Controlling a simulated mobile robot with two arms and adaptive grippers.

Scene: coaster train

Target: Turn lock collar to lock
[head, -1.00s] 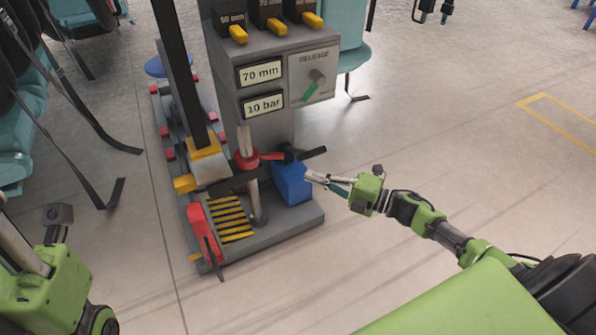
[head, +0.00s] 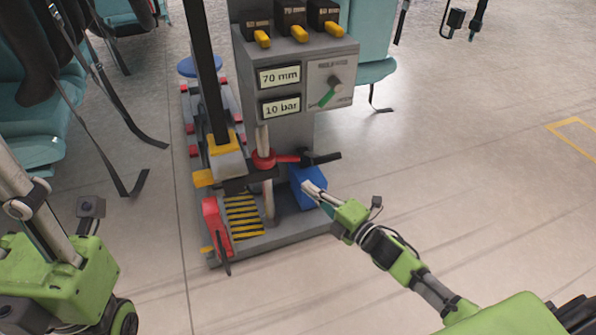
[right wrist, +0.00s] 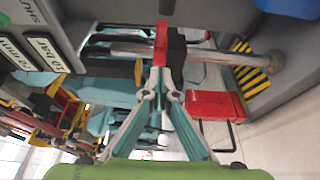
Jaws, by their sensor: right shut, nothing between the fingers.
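The lock collar (head: 263,159) is a red ring around an upright metal post, with a red arm ending in a black grip (head: 322,158) that points right. My right gripper (head: 308,187) is shut and empty, just below that arm and in front of a blue block in the head view. In the right wrist view the shut fingertips (right wrist: 160,72) lie close to the end of the red arm (right wrist: 161,42); I cannot tell whether they touch it. My left arm (head: 60,275) shows at the left edge; its fingers cannot be made out.
A grey machine column carries 70 mm and 10 bar displays (head: 280,92), a green-pointer dial (head: 328,95) and yellow levers. A blue block (head: 306,188) sits beside the post on the grey base. A red lever (head: 214,222) stands at the front left. Open floor lies to the right.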

